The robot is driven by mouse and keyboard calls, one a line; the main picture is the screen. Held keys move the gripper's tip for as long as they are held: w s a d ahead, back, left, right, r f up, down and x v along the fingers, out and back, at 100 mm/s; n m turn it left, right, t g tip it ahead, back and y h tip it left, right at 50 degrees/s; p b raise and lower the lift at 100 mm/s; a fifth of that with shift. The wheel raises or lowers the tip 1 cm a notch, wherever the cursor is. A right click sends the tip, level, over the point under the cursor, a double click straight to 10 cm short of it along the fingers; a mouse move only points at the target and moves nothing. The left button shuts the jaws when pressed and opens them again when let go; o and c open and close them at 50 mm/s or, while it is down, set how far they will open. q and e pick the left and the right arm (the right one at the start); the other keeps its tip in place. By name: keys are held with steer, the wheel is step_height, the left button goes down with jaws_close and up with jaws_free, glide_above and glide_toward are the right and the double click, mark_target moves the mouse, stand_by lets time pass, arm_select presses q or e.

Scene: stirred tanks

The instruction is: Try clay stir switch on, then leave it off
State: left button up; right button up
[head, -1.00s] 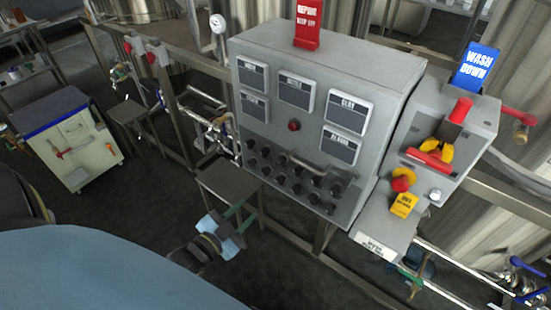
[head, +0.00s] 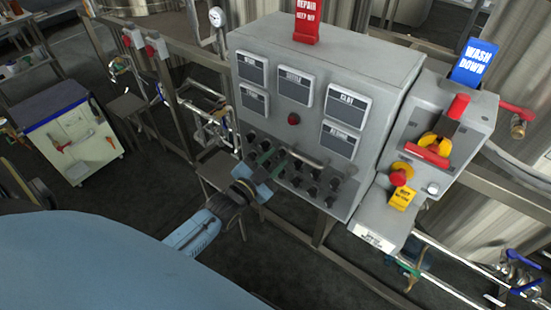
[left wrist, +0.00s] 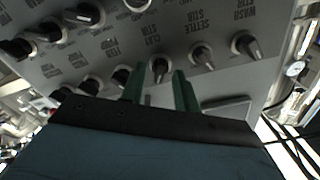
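The grey control panel (head: 300,130) has rows of dark knobs along its lower front. My left gripper (head: 268,165) is at the left part of these knobs. In the left wrist view the lettering is upside down, and the clay stir label (left wrist: 154,37) sits just above one knob (left wrist: 160,68) in the picture. The two green fingers (left wrist: 160,88) stand on either side of that knob, with gaps visible, so the gripper looks open around it. Which way the knob's pointer is turned is hard to tell. My right gripper is in neither view.
Neighbouring knobs (left wrist: 203,55) sit close to the fingers. A red repair sign (head: 307,20) stands on the panel. A side box (head: 440,150) with red and yellow switches is at right.

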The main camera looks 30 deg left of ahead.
arm_select(q)
steer(key=shift+w, duration=0.45)
jaws_close()
